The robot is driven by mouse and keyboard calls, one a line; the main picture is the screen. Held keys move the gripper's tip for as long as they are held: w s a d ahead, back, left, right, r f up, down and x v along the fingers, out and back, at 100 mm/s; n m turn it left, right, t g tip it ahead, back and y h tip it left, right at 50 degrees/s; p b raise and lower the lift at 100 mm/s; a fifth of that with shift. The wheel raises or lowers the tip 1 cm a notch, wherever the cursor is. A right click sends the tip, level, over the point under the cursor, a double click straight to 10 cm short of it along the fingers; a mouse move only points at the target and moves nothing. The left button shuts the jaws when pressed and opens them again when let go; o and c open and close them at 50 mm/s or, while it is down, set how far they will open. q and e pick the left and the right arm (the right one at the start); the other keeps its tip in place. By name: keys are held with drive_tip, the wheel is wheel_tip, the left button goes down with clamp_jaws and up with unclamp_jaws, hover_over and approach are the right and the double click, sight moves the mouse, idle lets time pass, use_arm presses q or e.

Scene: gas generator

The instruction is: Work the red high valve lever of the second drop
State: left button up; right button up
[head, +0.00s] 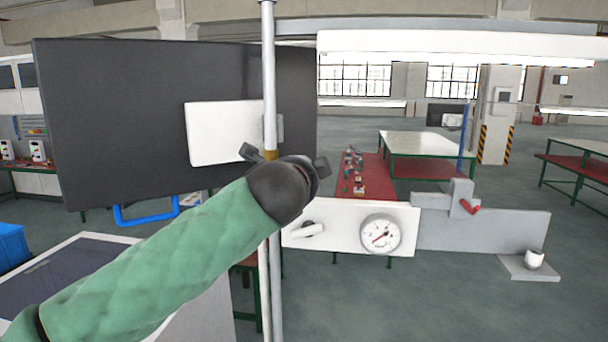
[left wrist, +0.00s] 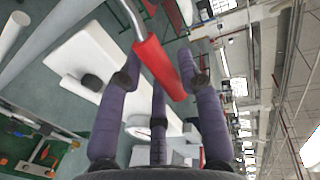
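A red-handled lever (left wrist: 160,68) on a bare metal rod shows close up in the left wrist view. It lies between the spread purple fingers of my left gripper (left wrist: 163,60). The fingers are apart, and I cannot tell whether any of them touches the handle. In the head view my left gripper (head: 287,165) is at the vertical pipe (head: 268,85), and its dark wrist hides the red handle. A smaller red lever (head: 468,207) sits on a grey block to the right, well away from the gripper. My right gripper is in neither view.
A white panel (head: 345,238) with a round gauge (head: 380,234) and a white lever (head: 308,230) stands right of the pipe. A dark board (head: 110,110) and a small white panel (head: 222,140) are behind. Open floor (head: 450,300) lies at the right.

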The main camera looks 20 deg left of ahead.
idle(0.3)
use_arm(q)
drive_tip(key=v, duration=1.2)
